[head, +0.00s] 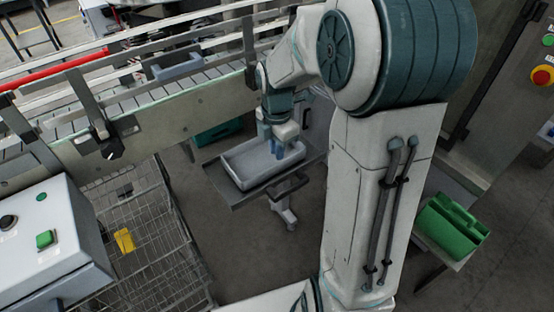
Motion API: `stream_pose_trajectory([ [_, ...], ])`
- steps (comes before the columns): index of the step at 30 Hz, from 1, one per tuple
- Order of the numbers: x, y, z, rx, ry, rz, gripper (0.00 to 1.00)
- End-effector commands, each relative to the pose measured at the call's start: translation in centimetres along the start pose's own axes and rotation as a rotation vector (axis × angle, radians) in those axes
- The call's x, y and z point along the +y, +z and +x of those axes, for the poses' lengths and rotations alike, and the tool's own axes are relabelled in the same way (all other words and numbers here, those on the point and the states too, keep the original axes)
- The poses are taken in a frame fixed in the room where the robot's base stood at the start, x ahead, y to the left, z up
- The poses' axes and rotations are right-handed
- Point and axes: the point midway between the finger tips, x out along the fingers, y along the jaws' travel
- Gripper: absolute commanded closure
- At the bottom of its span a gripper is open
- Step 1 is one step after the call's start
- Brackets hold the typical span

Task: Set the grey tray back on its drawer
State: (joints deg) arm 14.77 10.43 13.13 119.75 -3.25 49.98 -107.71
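The grey tray (243,177) is a shallow, light grey, rectangular tray with a raised rim. It appears over a dark flat surface (233,198), which may be its drawer, below the conveyor. I cannot tell whether the tray rests fully on that surface or is held just above it. My gripper (285,154) points down at the tray's right part, with its blue fingers at or inside the rim. The fingertips are small and partly hidden, so whether they grip the tray cannot be seen.
A conveyor (190,109) runs behind the tray. A wire cage cart (150,245) with a yellow item (124,240) stands at the left, beside a control box (48,262) with a green button. A green bin (452,228) sits at the right. Some floor is clear below the tray.

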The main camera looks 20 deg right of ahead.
Motion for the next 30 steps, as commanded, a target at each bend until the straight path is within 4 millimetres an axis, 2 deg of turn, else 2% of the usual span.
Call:
stream_pose_trajectory([
  [1,0.1,0.1,-1.2,-0.002,0.005,0.001,0.87],
  [6,0.1,0.0,-4.0,-0.001,0.003,-0.001,0.87],
  [14,-0.5,-0.3,-5.9,-0.008,0.008,0.062,0.87],
  [20,-3.4,-2.0,-7.3,-0.033,0.055,0.403,0.87],
  [30,-9.7,-4.9,-8.6,0.012,0.174,1.166,0.87],
])
